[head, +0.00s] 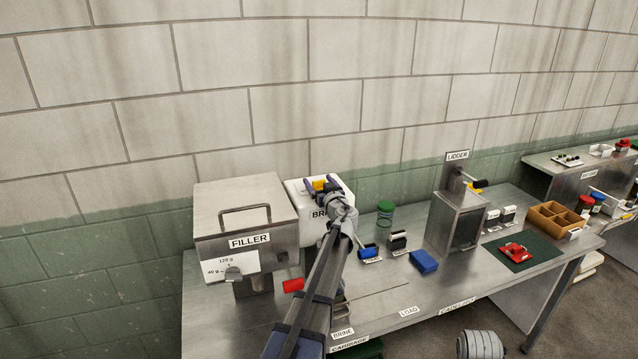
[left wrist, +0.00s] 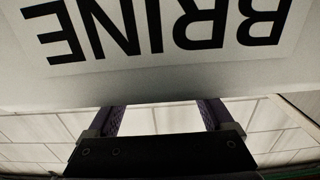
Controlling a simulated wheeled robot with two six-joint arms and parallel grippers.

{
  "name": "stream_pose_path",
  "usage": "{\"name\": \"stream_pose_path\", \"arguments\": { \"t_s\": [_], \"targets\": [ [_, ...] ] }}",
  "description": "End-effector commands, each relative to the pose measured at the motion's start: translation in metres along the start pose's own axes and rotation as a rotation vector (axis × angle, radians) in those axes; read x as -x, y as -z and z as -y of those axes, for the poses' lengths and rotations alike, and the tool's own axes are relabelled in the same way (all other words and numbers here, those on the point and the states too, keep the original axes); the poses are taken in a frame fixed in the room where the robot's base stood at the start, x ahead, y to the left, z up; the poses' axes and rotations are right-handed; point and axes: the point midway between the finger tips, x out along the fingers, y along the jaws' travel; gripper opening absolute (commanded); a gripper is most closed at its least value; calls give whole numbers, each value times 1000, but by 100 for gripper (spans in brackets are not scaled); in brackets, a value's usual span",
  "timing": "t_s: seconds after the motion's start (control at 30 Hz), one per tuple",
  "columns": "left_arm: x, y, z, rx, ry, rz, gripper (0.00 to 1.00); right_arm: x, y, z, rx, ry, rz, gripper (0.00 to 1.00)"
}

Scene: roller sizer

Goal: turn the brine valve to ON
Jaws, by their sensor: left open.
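The white brine tank (head: 310,232) stands right of the filler, its label partly covered by my left gripper and arm. In the left wrist view its upside-down BRINE label and white face (left wrist: 150,85) fill the top. My left gripper (head: 324,186) is at the upper part of the tank. Its dark fingers are apart in the left wrist view (left wrist: 160,108), with no object visible between them. A small yellow part (head: 320,184) shows at the fingers; I cannot tell whether it is the valve handle. The valve and its setting cannot be made out. My right gripper is not in view.
The metal filler (head: 245,220) with a dial stands close on the left. A red piece (head: 293,285) sits below it. A green-lidded jar (head: 386,212), a blue block (head: 424,261) and the lidder (head: 458,215) stand to the right. The wall is behind.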

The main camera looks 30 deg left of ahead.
Motion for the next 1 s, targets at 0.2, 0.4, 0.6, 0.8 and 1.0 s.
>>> {"name": "stream_pose_path", "arguments": {
  "t_s": [0.2,0.4,0.6,0.8,1.0],
  "targets": [
    [1,0,0,0,0,0,71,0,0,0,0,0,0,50],
    [1,0,0,0,0,0,48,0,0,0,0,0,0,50],
    [1,0,0,0,0,0,26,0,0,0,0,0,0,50],
    [1,0,0,0,0,0,3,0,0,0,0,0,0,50],
    [1,0,2,0,-35,0,0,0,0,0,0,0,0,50]
  ]
}}
